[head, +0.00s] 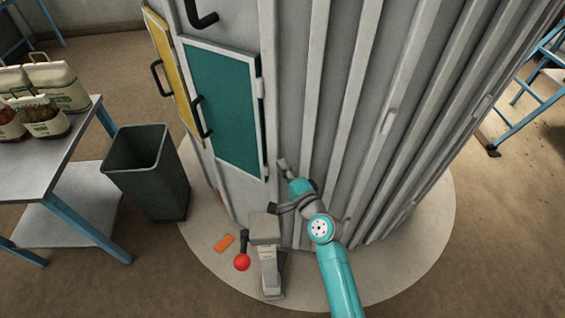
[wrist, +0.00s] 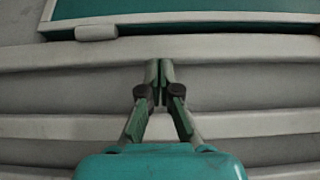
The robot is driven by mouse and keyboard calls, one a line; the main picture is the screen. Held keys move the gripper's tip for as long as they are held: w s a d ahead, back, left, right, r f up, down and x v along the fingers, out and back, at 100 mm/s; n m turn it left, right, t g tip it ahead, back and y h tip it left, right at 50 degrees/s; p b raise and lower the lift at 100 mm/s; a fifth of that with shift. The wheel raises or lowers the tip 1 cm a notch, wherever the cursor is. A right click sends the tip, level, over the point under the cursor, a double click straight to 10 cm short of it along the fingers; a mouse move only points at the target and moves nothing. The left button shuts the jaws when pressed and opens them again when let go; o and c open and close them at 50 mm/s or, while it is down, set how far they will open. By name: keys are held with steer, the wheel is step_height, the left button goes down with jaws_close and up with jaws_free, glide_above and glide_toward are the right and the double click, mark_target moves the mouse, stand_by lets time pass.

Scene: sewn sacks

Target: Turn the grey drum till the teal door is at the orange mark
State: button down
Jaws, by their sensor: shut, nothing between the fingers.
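The grey drum (head: 340,90) stands upright in the middle of the head view, with vertical ribs. Its teal door (head: 222,105) has a pale frame and a dark handle at its left edge. Part of the door (wrist: 190,8) crosses the top of the wrist view. The orange mark (head: 224,243) lies on the pale round floor base, below and a little left of my gripper. My gripper (head: 283,165) is shut and empty, at the drum's ribs just right of the door's lower corner. In the wrist view its fingertips (wrist: 159,68) overlap a pale rib; I cannot tell whether they touch it.
A yellow door (head: 172,75) is left of the teal one. A grey post with a red-knobbed lever (head: 242,262) stands in front of the drum. A dark green bin (head: 150,170) and a table (head: 50,165) with sacks are left. A blue ladder (head: 530,95) is right.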

steer(key=a+v, duration=0.1)
steer(key=v, duration=0.7)
steer(key=shift+s+a, duration=0.25)
steer(key=shift+s, duration=0.15)
